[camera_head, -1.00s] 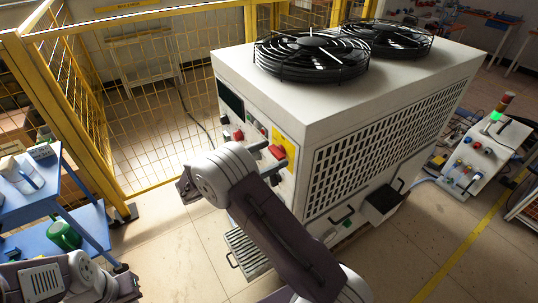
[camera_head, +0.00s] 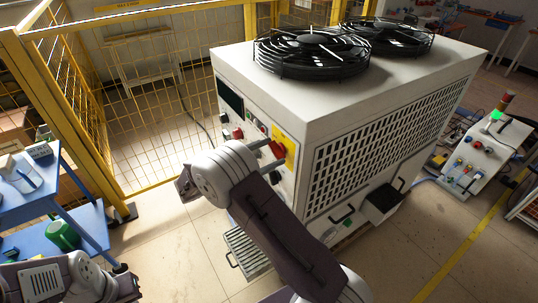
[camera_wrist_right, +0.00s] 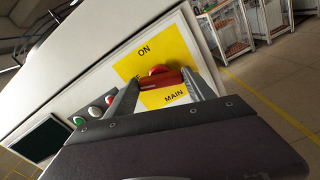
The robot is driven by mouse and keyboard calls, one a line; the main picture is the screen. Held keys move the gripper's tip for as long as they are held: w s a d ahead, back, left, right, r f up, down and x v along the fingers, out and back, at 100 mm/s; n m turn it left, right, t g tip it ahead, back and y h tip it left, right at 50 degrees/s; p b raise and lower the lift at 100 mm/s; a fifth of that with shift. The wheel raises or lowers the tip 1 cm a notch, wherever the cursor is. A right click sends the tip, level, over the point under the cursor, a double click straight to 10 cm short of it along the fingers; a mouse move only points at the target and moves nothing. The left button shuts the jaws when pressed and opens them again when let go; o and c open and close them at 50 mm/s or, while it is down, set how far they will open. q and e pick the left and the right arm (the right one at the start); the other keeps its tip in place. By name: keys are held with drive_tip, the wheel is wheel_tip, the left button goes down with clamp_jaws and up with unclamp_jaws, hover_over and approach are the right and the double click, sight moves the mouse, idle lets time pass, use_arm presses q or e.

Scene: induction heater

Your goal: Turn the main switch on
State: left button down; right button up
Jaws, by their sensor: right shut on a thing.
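The main switch is a red rotary handle (camera_head: 279,148) on a yellow plate on the front panel of the white machine. In the right wrist view, the red handle (camera_wrist_right: 161,79) sits on the yellow plate (camera_wrist_right: 138,63), whose visible words are "ON" and "MAIN". My right gripper (camera_wrist_right: 163,90) has a finger at each end of the handle and is shut on it. In the head view, my right gripper (camera_head: 268,158) is at the panel, partly hidden by my own arm. My left arm shows at the lower left; its gripper is out of view.
The white machine (camera_head: 335,105) has two black fans on top. More buttons (camera_wrist_right: 95,111) and a dark screen (camera_wrist_right: 40,139) are on its panel. A yellow mesh fence (camera_head: 130,100) stands behind and a blue cart (camera_head: 75,205) at left.

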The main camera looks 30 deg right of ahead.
drive_tip(key=shift+s+f+m+b, duration=0.1)
drive_tip(key=shift+m+b, duration=2)
drive_tip(key=shift+m, duration=1.8)
drive_tip(key=o, duration=1.4)
drive_tip(key=a, duration=0.9)
drive_tip(key=shift+s, duration=0.4)
